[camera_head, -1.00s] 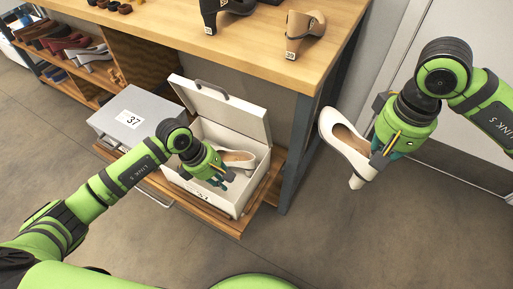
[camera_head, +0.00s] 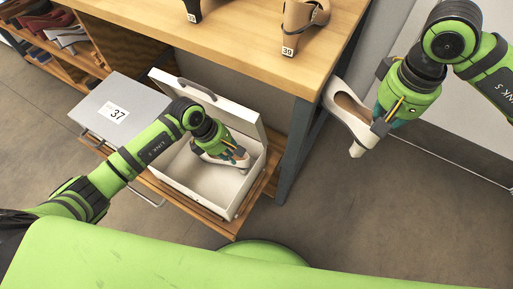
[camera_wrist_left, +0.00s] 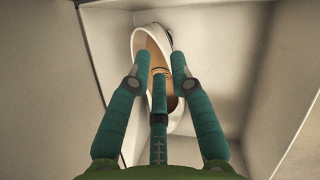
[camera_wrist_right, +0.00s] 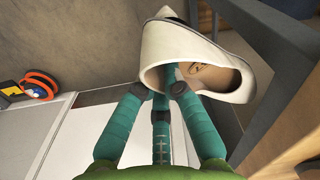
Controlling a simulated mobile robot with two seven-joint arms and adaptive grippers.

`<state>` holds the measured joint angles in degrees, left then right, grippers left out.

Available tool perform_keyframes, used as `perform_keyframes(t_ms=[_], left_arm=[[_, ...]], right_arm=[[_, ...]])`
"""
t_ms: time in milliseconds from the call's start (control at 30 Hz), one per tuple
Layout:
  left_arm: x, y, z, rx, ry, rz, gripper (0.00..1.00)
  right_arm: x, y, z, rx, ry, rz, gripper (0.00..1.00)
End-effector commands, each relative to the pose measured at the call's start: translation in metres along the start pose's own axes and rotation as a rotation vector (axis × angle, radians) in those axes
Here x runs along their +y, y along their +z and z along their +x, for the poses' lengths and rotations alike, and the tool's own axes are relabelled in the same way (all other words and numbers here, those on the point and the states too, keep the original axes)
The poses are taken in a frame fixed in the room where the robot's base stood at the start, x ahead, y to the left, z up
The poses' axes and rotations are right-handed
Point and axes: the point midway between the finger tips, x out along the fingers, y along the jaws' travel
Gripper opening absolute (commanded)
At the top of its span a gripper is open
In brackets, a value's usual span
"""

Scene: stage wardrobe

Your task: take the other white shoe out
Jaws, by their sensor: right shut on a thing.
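One white shoe (camera_head: 243,164) lies in the open white box (camera_head: 188,195), near its back wall. My left gripper (camera_head: 230,154) is down in the box at this shoe and partly hides it. In the left wrist view the fingers are apart, reaching over the shoe's opening (camera_wrist_left: 147,42); contact is unclear. The other white heeled shoe (camera_head: 341,103) hangs in the air at the right, held by my right gripper (camera_head: 376,118), which is shut on it. In the right wrist view the fingers reach into and around this shoe (camera_wrist_right: 215,55).
The box's raised lid (camera_head: 222,110) stands behind my left gripper. A closed grey box (camera_head: 103,108) marked 37 is to its left. Both rest on a wooden shelf (camera_head: 196,216) below the table (camera_head: 240,50), whose dark leg (camera_head: 298,155) stands between the box and my right gripper.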

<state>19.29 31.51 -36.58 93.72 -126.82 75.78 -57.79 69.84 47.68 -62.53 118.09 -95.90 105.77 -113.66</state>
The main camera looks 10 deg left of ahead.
Motion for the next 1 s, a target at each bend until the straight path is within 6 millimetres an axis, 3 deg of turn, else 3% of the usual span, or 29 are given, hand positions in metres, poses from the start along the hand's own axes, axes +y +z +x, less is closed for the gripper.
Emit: perform_keyframes(t_ms=[100, 233, 467, 500, 533, 1000], left_arm=[[0.000, 0.001, 0.019, -0.002, -0.001, -0.002, 0.22], [0.000, 0.001, 0.029, -0.001, 0.000, -0.001, 0.22], [0.000, 0.000, 0.029, 0.000, 0.000, 0.000, 0.22], [0.000, 0.000, 0.029, 0.000, 0.000, 0.000, 0.06], [0.000, 0.000, 0.029, 0.000, 0.000, 0.000, 0.00], [0.002, 0.002, 0.026, 0.000, 0.003, 0.002, 0.00]], right_arm=[[0.000, 0.000, 0.002, 0.002, -0.001, 0.000, 0.00], [0.000, 0.000, 0.003, 0.002, -0.001, 0.000, 0.00], [0.000, 0.000, 0.002, 0.002, -0.001, 0.000, 0.00], [0.000, 0.000, 0.002, 0.002, -0.001, 0.000, 0.00], [0.000, 0.000, 0.002, 0.002, -0.001, 0.000, 0.00], [0.000, 0.000, 0.002, 0.002, -0.001, 0.000, 0.00]])
